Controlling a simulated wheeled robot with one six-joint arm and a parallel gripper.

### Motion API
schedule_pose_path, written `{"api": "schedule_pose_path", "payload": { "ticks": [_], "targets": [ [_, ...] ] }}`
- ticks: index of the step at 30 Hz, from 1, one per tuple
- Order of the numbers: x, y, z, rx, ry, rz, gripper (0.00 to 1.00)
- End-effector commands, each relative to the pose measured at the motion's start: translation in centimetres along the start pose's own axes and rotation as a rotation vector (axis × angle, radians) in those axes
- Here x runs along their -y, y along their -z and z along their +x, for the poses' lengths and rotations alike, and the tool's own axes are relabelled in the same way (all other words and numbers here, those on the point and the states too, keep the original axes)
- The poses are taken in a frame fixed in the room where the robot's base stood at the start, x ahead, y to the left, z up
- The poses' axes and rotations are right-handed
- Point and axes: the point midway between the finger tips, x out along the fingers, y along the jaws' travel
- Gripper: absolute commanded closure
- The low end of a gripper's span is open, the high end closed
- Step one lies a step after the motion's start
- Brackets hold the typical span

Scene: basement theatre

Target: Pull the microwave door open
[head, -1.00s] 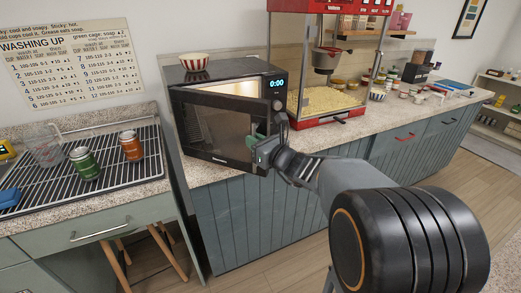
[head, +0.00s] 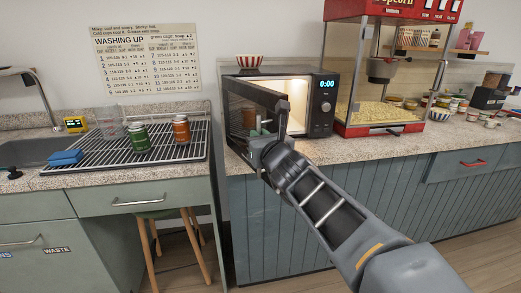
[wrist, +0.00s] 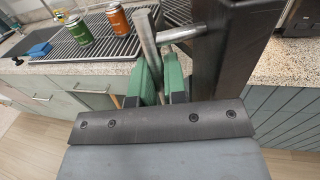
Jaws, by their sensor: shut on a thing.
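The black microwave (head: 322,112) stands on the speckled counter, its lit inside showing. Its dark door (head: 238,112) is swung well out from the front, towards me and to the left, with a wide gap at the right. My gripper (head: 262,138) is at the door's free edge. In the wrist view its green fingertips (wrist: 160,82) are shut on the grey metal door handle (wrist: 147,36), beside the dark door edge (wrist: 216,55). My gripper and arm hide the lower part of the door and the handle in the head view.
A red-striped bowl (head: 249,61) sits on top of the microwave. A red popcorn machine (head: 385,75) stands to the right. On the left are a rack (head: 92,165) with a green can (head: 138,138) and an orange can (head: 181,129), and a stool (head: 165,213).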

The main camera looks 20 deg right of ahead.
Motion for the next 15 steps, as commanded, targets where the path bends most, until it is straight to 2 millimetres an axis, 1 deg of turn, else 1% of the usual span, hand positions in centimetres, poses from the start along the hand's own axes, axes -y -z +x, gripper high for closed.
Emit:
{"api": "schedule_pose_path", "payload": {
  "ticks": [15],
  "targets": [
    [-0.28,-0.46,-0.02,0.008,0.033,0.001,1.0]
  ]
}}
